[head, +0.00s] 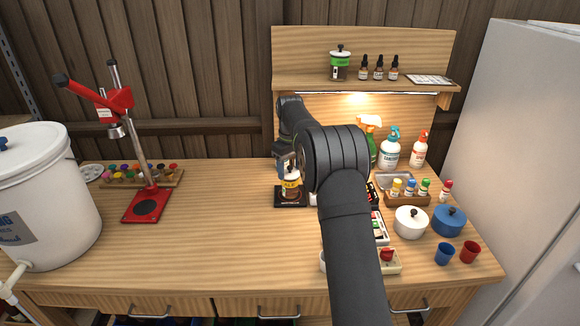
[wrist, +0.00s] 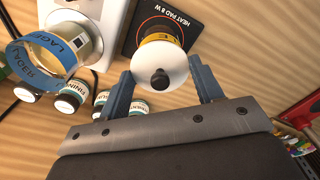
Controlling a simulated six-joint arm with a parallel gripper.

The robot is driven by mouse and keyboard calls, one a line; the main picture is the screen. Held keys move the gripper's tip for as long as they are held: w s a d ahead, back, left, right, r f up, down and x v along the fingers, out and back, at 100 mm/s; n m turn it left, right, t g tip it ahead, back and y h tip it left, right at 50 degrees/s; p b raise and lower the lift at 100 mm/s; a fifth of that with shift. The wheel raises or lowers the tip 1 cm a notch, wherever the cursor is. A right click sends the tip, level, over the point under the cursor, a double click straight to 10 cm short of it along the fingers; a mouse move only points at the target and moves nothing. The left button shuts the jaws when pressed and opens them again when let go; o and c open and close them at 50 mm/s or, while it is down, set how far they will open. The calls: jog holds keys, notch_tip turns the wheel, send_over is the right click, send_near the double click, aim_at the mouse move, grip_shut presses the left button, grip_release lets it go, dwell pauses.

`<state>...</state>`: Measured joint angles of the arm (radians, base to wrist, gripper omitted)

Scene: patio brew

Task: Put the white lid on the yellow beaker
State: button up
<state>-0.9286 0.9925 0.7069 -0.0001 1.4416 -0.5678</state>
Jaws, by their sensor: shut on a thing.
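The white lid (wrist: 148,82), a disc with a dark knob, sits between the two fingers of my gripper (wrist: 161,72), which is shut on it. Past the lid in the wrist view is the yellow beaker (wrist: 159,38), standing on a black heat pad (wrist: 136,43). The lid overlaps the beaker in this view; I cannot tell whether they touch. In the head view the beaker (head: 291,185) stands upright on the heat pad (head: 291,202), with my gripper (head: 289,166) just above it. My arm hides much of the gripper, and the lid is not clear there.
A can with a blue LAGER band (wrist: 55,52) stands left of the pad in the wrist view, near small bottles (wrist: 70,97). In the head view, a white pot (head: 410,223) and a blue pot (head: 448,222) stand right.

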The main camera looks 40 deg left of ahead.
aim_at(290, 167)
jog(key=shift+f, duration=0.2)
jog(key=o, duration=0.9)
jog(key=shift+o, duration=0.2)
notch_tip(290, 167, up, 13)
notch_tip(290, 167, down, 13)
jog(key=shift+f, duration=0.1)
jog(key=shift+r, duration=0.45)
